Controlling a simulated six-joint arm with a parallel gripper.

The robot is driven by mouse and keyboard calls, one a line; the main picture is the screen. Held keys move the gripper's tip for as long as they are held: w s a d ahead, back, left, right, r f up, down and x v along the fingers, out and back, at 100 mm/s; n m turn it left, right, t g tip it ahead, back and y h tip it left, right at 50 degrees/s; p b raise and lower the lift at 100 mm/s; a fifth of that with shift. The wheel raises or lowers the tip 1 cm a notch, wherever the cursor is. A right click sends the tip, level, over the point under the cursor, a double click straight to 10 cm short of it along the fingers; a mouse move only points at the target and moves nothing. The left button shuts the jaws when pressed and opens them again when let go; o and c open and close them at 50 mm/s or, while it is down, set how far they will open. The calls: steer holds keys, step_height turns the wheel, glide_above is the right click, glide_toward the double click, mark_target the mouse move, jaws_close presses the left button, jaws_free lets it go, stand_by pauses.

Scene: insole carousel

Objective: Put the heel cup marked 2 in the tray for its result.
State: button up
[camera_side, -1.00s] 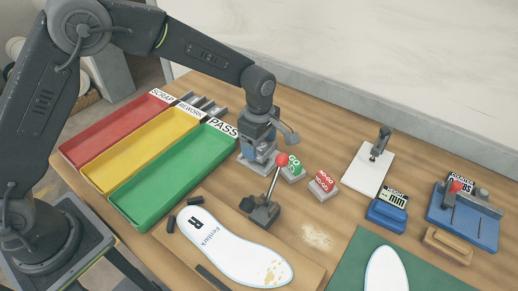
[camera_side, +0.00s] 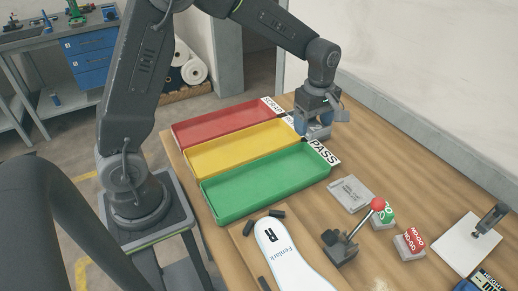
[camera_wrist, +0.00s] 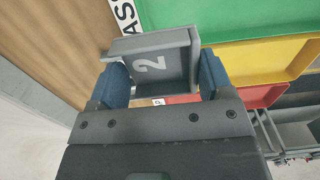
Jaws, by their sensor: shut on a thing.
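The heel cup marked 2 (camera_wrist: 152,64) is a grey open-sided piece with a white "2" on it. My gripper (camera_wrist: 158,80) is shut on it, with a blue finger pad on either side. In the side view my gripper (camera_side: 315,124) holds the cup above the label end of the trays, near the yellow and green ones. The green tray labelled PASS (camera_side: 226,217), the yellow tray (camera_side: 198,174) and the red tray labelled SCRAP (camera_side: 184,142) lie side by side and look empty. My gripper mostly hides the yellow tray's label.
A grey plate (camera_side: 350,194) lies bare on the bench, near a red-knobbed lever clamp (camera_side: 343,246). A green GO block (camera_side: 383,215) and a red NO-GO block (camera_side: 410,243) stand beside them. A white insole (camera_side: 290,262) lies in front.

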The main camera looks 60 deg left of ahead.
steer(key=s+a, duration=0.9)
steer(key=a, duration=0.5)
steer(key=s+a, duration=0.6)
steer(key=s, duration=0.7)
glide_above(244, 152)
step_height(244, 152, down, 7)
steer(key=shift+f, duration=2.2)
steer(key=o, duration=0.9)
steer(key=shift+f, duration=0.1)
